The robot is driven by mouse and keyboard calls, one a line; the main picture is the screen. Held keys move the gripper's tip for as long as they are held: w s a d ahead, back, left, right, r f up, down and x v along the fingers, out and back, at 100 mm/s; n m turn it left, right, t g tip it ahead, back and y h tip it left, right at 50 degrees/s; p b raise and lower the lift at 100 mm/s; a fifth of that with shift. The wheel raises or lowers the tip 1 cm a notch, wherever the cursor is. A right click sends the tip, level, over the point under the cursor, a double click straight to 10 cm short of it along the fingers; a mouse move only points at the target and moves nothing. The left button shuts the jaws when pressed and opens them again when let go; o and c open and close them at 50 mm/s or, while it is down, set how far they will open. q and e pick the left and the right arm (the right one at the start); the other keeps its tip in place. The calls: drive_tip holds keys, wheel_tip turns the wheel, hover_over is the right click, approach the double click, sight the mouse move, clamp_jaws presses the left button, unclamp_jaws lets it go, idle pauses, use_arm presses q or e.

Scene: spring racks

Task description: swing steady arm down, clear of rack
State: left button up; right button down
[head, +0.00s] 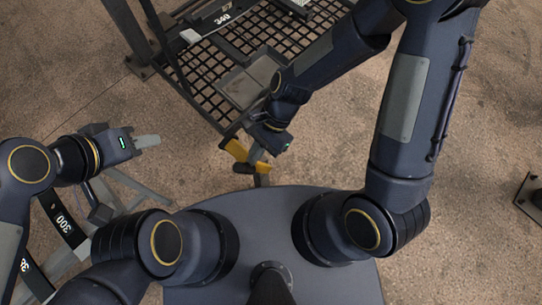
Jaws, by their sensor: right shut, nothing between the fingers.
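The black wire-mesh rack (196,67) stands at the upper middle, with a "340" label on its upper bar and a flat grey plate at its lower right corner. My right gripper (254,158) is just below that corner, beside a yellow-and-black part (236,150). It is shut with nothing between its fingers; whether it touches the yellow part cannot be told. My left gripper (148,141) is at the left, over bare floor, apart from the mesh rack.
A grey metal frame (129,182) with dark strips labelled "300" lies at the lower left, beneath my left arm. A dark metal foot (531,196) is at the right edge. The brown floor (480,110) at the right is otherwise clear.

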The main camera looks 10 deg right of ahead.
drive_tip(key=shift+s+a, duration=1.05)
drive_tip(key=shift+a, duration=0.25)
drive_tip(key=shift+s+a, duration=1)
drive_tip(key=shift+a, duration=0.25)
drive_tip(key=w+d, duration=0.3)
drive_tip(key=d, duration=0.1)
drive_tip(key=shift+w+d+p, duration=0.35)
drive_tip(key=shift+w, duration=0.05)
